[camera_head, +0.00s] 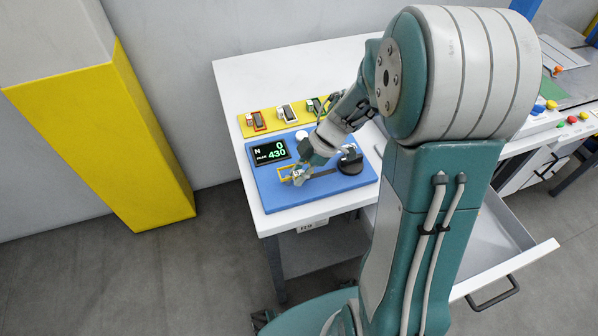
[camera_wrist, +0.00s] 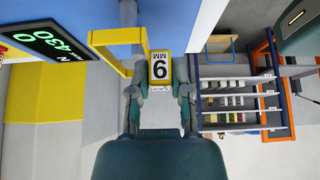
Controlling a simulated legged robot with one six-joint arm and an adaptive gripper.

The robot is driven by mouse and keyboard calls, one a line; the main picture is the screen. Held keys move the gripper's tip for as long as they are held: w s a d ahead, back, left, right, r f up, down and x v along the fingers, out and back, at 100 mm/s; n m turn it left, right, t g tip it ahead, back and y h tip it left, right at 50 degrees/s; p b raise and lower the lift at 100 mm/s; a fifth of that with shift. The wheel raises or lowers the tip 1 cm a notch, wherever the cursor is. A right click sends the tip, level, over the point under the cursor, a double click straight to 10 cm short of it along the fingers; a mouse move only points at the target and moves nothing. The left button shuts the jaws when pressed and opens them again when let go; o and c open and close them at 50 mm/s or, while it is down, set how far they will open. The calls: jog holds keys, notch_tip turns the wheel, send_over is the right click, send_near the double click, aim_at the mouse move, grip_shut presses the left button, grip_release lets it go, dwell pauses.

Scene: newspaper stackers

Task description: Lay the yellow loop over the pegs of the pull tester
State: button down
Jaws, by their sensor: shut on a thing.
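The yellow loop (camera_wrist: 118,37) is a flat band with a white and yellow tag (camera_wrist: 160,68) bearing a digit and "MM". My gripper (camera_wrist: 159,92) is shut on the tag, and the loop sticks out beyond the fingers. In the head view the loop (camera_head: 284,172) is beside my gripper (camera_head: 298,178), over the front left of the blue pull tester (camera_head: 285,202). Its display (camera_head: 271,152) reads 0, with peak 430. A black round part (camera_head: 350,166) is at its right. I cannot make out the pegs or whether the loop touches any.
A yellow rack (camera_head: 246,128) with red, white and green framed pieces stands behind the tester on the white table (camera_head: 228,82). An open drawer (camera_head: 505,240) juts out at the right. A yellow and grey pillar (camera_head: 110,140) stands at the left.

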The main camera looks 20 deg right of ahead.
jog(key=shift+f, duration=0.6)
jog(key=c, duration=0.6)
grip_release()
jog(key=shift+o, duration=0.2)
